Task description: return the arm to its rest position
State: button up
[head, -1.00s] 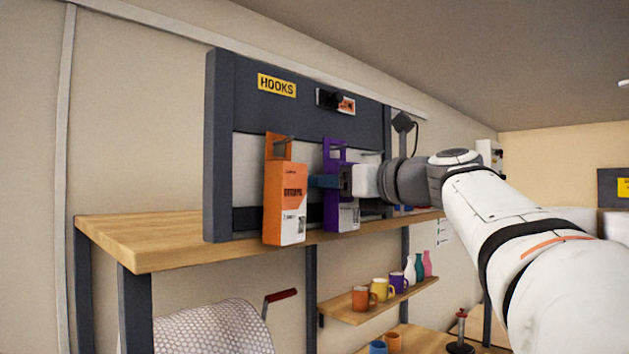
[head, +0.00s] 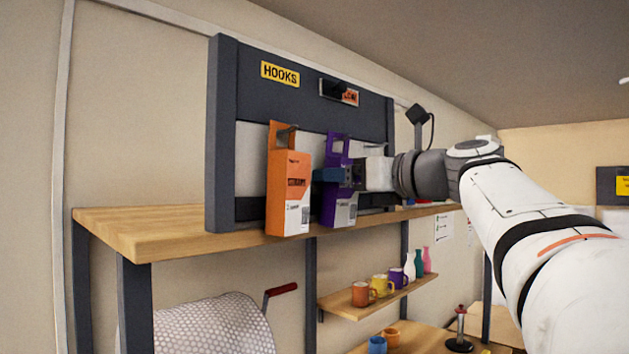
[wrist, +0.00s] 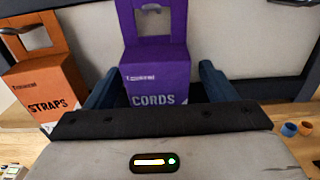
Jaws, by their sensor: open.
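My gripper (head: 335,176) is open, its blue fingers at the purple carton in the head view. In the wrist view the fingers (wrist: 158,86) stand on either side of the purple carton (wrist: 156,72), marked CORDS, with nothing gripped between them. The purple carton (head: 340,205) hangs upright against the rack panel, partly hidden by my gripper. My arm extends to the right from it, bent at the elbow.
An orange carton (head: 289,190), marked STRAPS in the wrist view (wrist: 46,90), hangs close on the left. A dark rack frame (head: 222,130) with a HOOKS sign (head: 280,74) stands on a wooden shelf (head: 150,232). Mugs and vases (head: 385,280) stand on a lower shelf. A bubble-wrap roll (head: 215,325) lies below.

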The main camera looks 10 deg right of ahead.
jog(key=b+v, duration=0.1)
jog(key=v, duration=0.6)
jog(key=s+a+f+n+g+h+b, duration=0.1)
jog(key=a+f+n+g+h+b, duration=0.35)
jog(key=f, duration=1.15)
jog(key=s+a+f+n+g+h+p, duration=0.1)
jog(key=s+f+n+g, duration=0.1)
jog(key=f+n, duration=0.95)
jog(key=s+f+n+g+h+b, duration=0.1)
jog(key=s+f+n, duration=0.3)
jog(key=f, duration=0.5)
jog(key=s+f+n+g+h, duration=0.2)
jog(key=s+f+n, duration=0.2)
jog(key=f, duration=0.6)
jog(key=s+f+n+g+h+b, duration=0.1)
jog(key=s+f+n+h, duration=0.1)
jog(key=s+f+n, duration=0.3)
notch_tip(320, 180, down, 5)
jog(key=shift+d+r+g+b, duration=0.2)
jog(key=shift+d+g+b, duration=0.15)
jog(key=shift+d, duration=0.15)
